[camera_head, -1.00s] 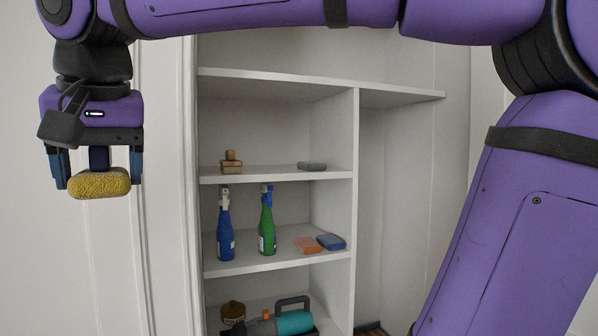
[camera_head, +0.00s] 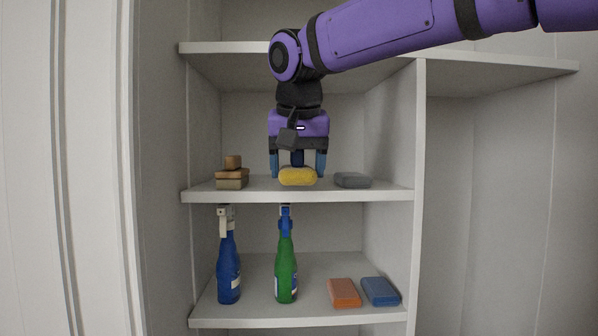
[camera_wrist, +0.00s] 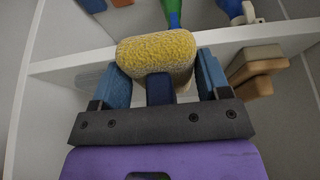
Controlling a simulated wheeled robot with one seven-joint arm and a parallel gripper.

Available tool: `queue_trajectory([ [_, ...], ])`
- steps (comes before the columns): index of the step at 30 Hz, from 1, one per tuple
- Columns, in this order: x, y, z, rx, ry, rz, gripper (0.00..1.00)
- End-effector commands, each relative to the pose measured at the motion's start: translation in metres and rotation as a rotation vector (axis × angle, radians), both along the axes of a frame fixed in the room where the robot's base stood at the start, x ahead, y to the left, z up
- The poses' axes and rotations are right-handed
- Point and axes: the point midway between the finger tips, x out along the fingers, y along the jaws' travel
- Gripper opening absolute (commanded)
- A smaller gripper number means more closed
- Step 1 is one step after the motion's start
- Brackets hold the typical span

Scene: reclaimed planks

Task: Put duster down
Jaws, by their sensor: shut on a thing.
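The duster has a fuzzy yellow head (camera_head: 297,177) and a dark blue handle (camera_head: 297,158). My gripper (camera_head: 298,172) points down into the middle shelf bay, with its blue fingers on either side of the handle. It is shut on the duster. The yellow head is at the level of the middle shelf (camera_head: 300,194), near its front edge; I cannot tell if it touches the board. In the wrist view, the yellow head (camera_wrist: 157,52) sits between the blue fingertips (camera_wrist: 160,85), with the shelf edge behind it.
The shelf below holds a blue bottle (camera_head: 229,268), a green bottle (camera_head: 286,265), an orange sponge (camera_head: 344,293) and a blue sponge (camera_head: 380,291). An upper shelf board (camera_head: 230,48) is overhead.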

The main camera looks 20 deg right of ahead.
Motion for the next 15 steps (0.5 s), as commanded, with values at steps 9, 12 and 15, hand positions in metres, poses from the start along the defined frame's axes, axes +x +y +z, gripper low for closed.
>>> queue_trajectory([
  [9,0.038,-0.013,0.000,0.001,0.000,-0.002,0.41],
  [12,0.043,-0.014,0.000,0.001,0.001,-0.001,0.41],
  [15,0.052,-0.017,0.000,0.001,0.001,-0.001,0.41],
])
